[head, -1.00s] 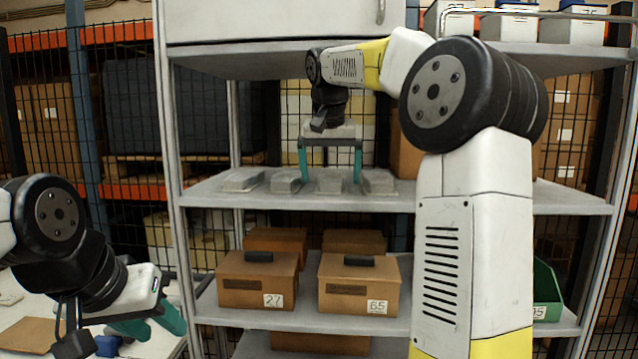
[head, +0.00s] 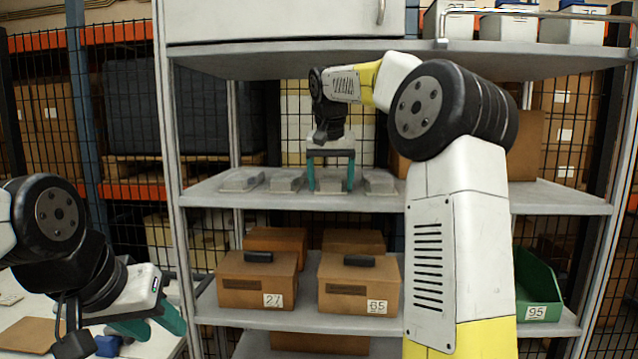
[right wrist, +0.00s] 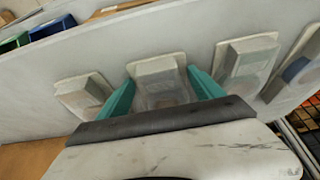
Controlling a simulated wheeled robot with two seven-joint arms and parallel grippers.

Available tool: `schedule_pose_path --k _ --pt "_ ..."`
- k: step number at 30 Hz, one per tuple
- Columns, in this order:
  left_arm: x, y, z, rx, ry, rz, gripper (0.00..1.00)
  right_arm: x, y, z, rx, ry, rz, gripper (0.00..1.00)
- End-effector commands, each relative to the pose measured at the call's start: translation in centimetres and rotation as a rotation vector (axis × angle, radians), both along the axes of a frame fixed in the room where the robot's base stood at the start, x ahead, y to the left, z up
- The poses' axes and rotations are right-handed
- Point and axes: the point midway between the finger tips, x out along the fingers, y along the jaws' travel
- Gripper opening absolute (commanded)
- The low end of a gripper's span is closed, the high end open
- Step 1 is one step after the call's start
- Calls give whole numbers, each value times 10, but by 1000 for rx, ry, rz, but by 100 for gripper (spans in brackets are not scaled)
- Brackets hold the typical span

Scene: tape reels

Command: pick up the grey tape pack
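Several pale grey packs lie in a row on the middle shelf. My right gripper (head: 331,187) points down with its teal fingers on either side of the third pack from the left (head: 330,185). The right wrist view shows this pack (right wrist: 158,72), a raised block on a flat backing, between the fingers (right wrist: 160,92). The fingers are apart, close to its sides; contact cannot be told. All packs look greyish, so colour barely separates them. My left gripper (head: 158,328) is open and empty at the lower left, above a white table.
Neighbouring packs (head: 286,182) and (head: 379,184) lie close on both sides. The shelf above (head: 300,62) limits the height over my right gripper. Brown boxes (head: 257,280) and a green bin (head: 537,290) stand on the shelf below.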

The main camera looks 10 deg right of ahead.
Motion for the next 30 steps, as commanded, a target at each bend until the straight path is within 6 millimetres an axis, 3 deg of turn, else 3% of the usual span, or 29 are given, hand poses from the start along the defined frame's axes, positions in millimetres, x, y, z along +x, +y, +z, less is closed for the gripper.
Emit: schedule_pose_path --k 1,3,30 --pt "0 0 0 0 0 0 40 0 0 0 0 0 0 37" --pt "0 0 0 0 0 0 40 0 0 0 0 -1 0 27" --pt "0 0 0 0 0 0 40 -11 -3 14 -1 -2 0 27"
